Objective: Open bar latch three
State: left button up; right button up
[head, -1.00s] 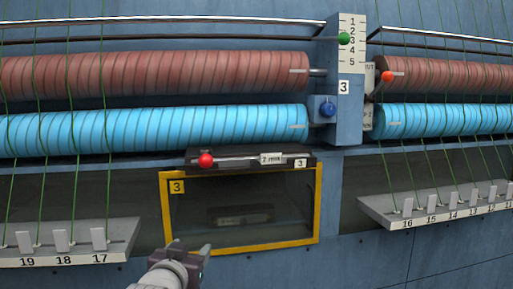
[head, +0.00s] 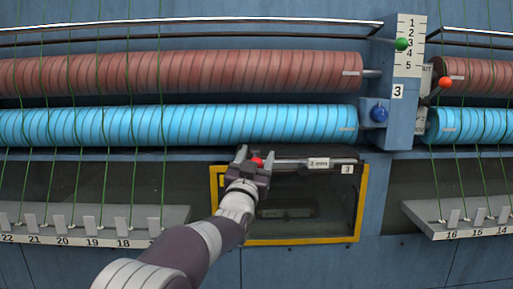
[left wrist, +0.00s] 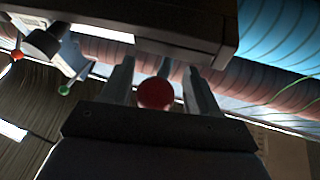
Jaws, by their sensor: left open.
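The bar latch (head: 300,164) with plates marked "2 mm" and "3" runs along the top of a yellow-framed window (head: 362,205). Its red ball knob (head: 257,162) is at the left end. My left gripper (head: 254,158) is open at the knob, with a finger on either side of it. In the left wrist view the red knob (left wrist: 155,93) sits between the two spread fingers (left wrist: 158,82). I cannot tell whether the fingers touch it. The right gripper is not in view.
Blue (head: 180,125) and red-brown (head: 180,73) rollers run above the latch. Numbered thread ledges (head: 175,215) flank the window.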

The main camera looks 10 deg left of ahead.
pick_arm(q)
jog(key=shift+d+r, duration=0.1)
jog(key=shift+d, duration=0.2)
jog(key=shift+a, duration=0.1)
grip_shut()
